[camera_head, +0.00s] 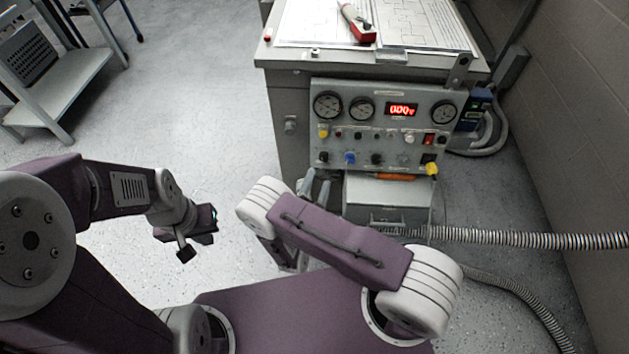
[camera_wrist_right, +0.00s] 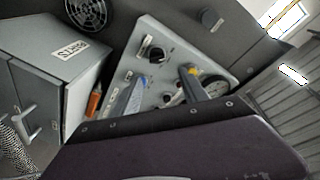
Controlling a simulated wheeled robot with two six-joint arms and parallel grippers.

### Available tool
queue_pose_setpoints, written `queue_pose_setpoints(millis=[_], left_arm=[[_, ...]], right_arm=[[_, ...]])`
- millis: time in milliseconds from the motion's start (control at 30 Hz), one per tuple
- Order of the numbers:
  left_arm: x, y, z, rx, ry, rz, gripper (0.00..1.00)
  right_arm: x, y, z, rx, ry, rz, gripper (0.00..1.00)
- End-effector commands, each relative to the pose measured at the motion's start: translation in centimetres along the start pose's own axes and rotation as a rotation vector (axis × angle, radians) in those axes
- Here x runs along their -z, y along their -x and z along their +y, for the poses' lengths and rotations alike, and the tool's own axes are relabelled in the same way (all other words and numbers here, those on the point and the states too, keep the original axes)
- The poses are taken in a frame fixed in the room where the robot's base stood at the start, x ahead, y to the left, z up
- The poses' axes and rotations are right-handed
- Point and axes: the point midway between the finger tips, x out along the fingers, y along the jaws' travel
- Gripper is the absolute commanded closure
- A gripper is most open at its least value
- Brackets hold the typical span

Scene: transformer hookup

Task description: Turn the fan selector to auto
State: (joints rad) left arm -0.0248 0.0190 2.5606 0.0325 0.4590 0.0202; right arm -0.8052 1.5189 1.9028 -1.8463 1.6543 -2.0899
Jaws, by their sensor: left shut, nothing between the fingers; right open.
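The grey control panel (camera_head: 385,130) stands on the front of the bench, with several knobs along its lower row. These include a black knob (camera_head: 323,157), a blue knob (camera_head: 350,158), another black knob (camera_head: 377,159) and a yellow one (camera_head: 432,169). Labels are too small to read, so I cannot tell which is the fan selector. My right gripper (camera_head: 314,180) is open and empty, just below and in front of the panel's lower left. In the right wrist view its fingers (camera_wrist_right: 163,88) point toward the panel, near a black knob (camera_wrist_right: 156,54). My left gripper (camera_head: 192,238) is shut and empty, away from the panel.
A grey parts box (camera_head: 385,199) with an orange-handled tool (camera_head: 395,177) on top sits below the panel. Gauges and a red display (camera_head: 401,110) fill the panel's upper part. Ribbed hoses (camera_head: 530,239) run along the right.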

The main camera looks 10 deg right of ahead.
Motion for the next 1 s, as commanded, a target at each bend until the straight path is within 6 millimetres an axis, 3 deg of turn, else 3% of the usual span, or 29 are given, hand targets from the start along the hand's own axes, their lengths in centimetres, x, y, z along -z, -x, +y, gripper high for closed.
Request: queue_pose_setpoints(millis=[33, 233, 700, 1000], left_arm=[[-0.1, -1.2, 0.0, 0.000, 0.000, 0.001, 1.00], [0.0, -0.9, 0.0, 0.000, 0.000, 0.001, 1.00], [-0.3, -3.0, -0.1, 0.000, 0.000, 0.001, 1.00], [-0.3, -3.0, -0.1, 0.000, 0.000, 0.001, 1.00]], right_arm=[[-1.4, 0.7, 1.0, 0.013, 0.016, -0.019, 0.49], [-1.4, 0.7, 0.4, 0.021, 0.012, -0.027, 0.49], [-1.6, -7.4, 0.4, 0.017, 0.009, -0.024, 0.49], [-1.5, -8.2, 0.2, 0.019, 0.011, -0.026, 0.49]])
